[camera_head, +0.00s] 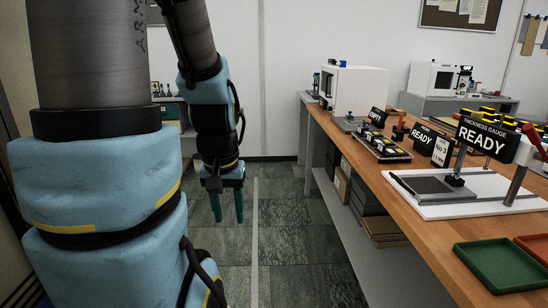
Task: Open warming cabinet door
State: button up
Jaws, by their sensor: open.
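A white box-shaped cabinet (360,92) stands at the far end of the wooden bench; it looks like the warming cabinet, but I see no label on it. Its narrow left side (327,84) is seen at a steep angle, so I cannot tell how its door stands. My gripper (227,212) hangs with its teal fingers pointing down over the floor aisle, left of the bench and well apart from the cabinet. Its fingers are spread with nothing between them.
The wooden bench (400,183) runs along the right, holding a thickness gauge (445,188), a green tray (500,266) and a sample rack (382,148). Another white machine (432,78) stands on a back counter. Boxes fill the bench's lower shelf. The tiled floor aisle (285,235) is clear.

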aim_at(331, 99)
jog(key=i+u, duration=0.1)
jog(key=i, duration=0.55)
jog(key=i+l+u, duration=0.15)
jog(key=i, duration=0.5)
jog(key=i+l+u, duration=0.1)
jog(key=i, duration=0.5)
jog(key=l, duration=0.1)
